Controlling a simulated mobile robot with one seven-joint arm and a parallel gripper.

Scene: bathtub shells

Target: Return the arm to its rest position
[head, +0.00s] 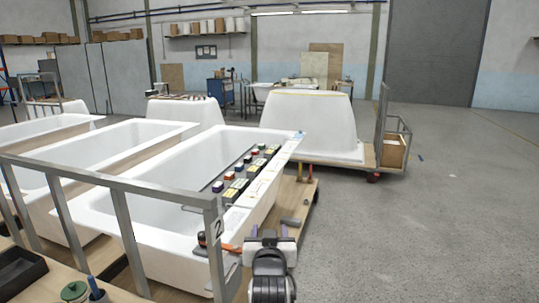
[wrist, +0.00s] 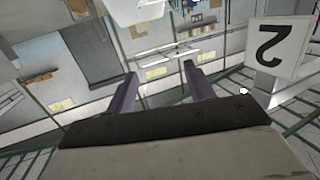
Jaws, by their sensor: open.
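My gripper (head: 268,232) shows at the lower middle of the head view, pointing away from my body. It is beside the front right corner of the nearest white bathtub shell (head: 150,190), close to the grey rail post with the "2" sign (head: 219,228). In the wrist view my gripper's two purple fingers (wrist: 157,92) stand apart with nothing between them. The "2" sign (wrist: 281,48) shows upside down at the right of the wrist view.
A grey metal rail (head: 110,178) runs across the left front. A cart carries an upturned white shell (head: 310,125) farther back. The grey floor (head: 430,220) at the right is clear.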

